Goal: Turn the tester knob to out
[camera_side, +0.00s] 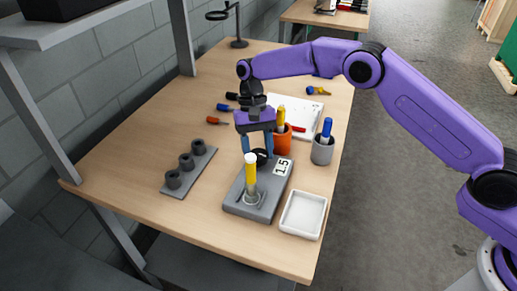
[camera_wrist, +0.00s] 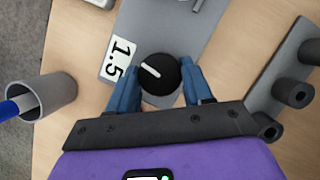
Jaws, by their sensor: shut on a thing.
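The tester (camera_side: 244,206) is a flat grey block with a label reading 1.5 (camera_side: 283,167). The tester's black round knob (camera_wrist: 159,74) has a white pointer line set at a slant. My gripper (camera_wrist: 157,88) has its two blue fingers on either side of the knob and is shut on it. In the side view my gripper (camera_side: 259,150) points down at the back of the tester and partly hides the knob.
A white tray (camera_side: 302,214) lies right of the tester. A grey cup (camera_side: 322,151) with a blue-handled tool and an orange cup (camera_side: 283,143) stand behind. A rack with three dark holders (camera_side: 188,170) is at left. Several handled tools lie farther back.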

